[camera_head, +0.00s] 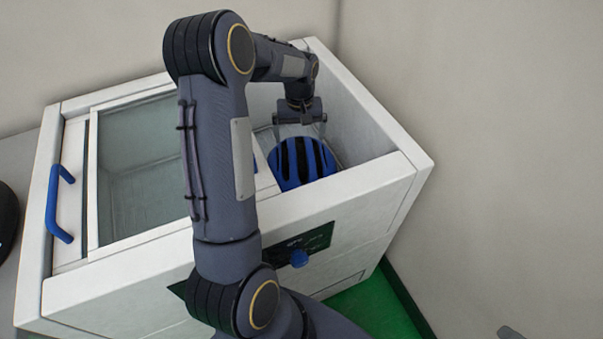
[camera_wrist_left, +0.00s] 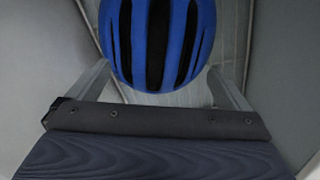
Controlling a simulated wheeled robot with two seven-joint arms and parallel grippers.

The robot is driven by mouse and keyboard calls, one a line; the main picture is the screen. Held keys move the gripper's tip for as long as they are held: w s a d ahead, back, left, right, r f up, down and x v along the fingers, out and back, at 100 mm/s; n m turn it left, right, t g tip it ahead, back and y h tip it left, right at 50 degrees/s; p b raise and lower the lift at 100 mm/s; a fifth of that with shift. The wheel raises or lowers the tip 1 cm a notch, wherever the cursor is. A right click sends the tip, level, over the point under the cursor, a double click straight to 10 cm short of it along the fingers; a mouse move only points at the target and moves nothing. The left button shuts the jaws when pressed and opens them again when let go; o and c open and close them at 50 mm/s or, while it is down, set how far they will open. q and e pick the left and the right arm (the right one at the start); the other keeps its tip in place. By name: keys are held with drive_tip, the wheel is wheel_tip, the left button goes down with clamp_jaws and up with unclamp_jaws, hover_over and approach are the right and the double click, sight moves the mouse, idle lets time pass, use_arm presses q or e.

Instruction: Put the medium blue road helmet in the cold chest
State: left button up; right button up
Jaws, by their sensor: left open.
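The blue road helmet (camera_head: 301,163) with black vents is inside the open right part of the white cold chest (camera_head: 412,168). It also shows at the top of the left wrist view (camera_wrist_left: 157,40). My left gripper (camera_head: 301,127) is open, just above and behind the helmet in the head view. In the left wrist view its two fingers (camera_wrist_left: 160,85) stand apart on either side of the helmet's near end. I cannot tell whether they touch it. The helmet's underside is hidden. My right gripper is not in view.
A sliding glass lid (camera_head: 145,165) with a blue handle (camera_head: 58,204) covers the chest's left part. The chest's right and back walls rise around the opening. A dark panel with a blue knob (camera_head: 299,258) is on the front. Green floor (camera_head: 375,308) shows at lower right.

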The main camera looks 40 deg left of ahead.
sight(295, 162)
use_arm(q)
wheel_tip(295, 162, down, 7)
drive_tip(key=shift+d, duration=0.3)
drive_tip(key=shift+c, duration=0.3)
drive_tip(key=shift+w, duration=0.1)
drive_tip(key=c, duration=1.7)
drive_tip(key=shift+r, duration=0.1)
